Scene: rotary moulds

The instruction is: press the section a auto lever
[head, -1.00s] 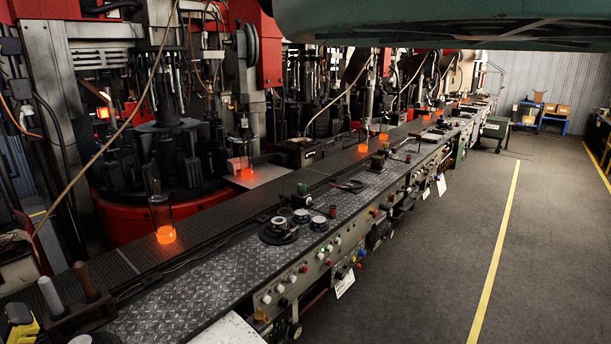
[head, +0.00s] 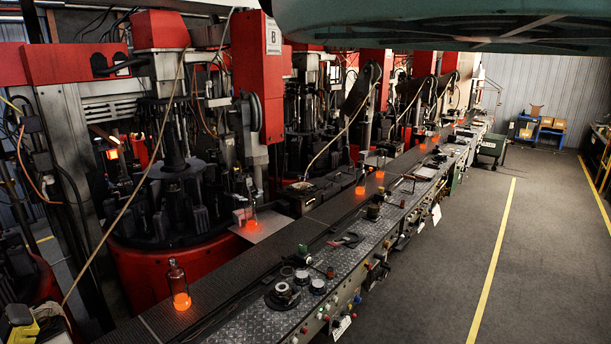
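No lever marked as section A auto can be made out. The front face of the long machine bench carries a control panel (head: 345,306) with several small coloured knobs and buttons, too small to read. A red machine housing (head: 258,75) at upper middle bears a sign (head: 273,36) with the letter B. My gripper is not in view.
A conveyor (head: 215,290) runs along the bench with glowing orange glassware, the nearest a bottle (head: 178,285). A rotary mould machine (head: 165,210) stands at left. The grey floor (head: 440,270) at right is clear, with a yellow line (head: 495,255). Blue shelving (head: 540,135) stands far back.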

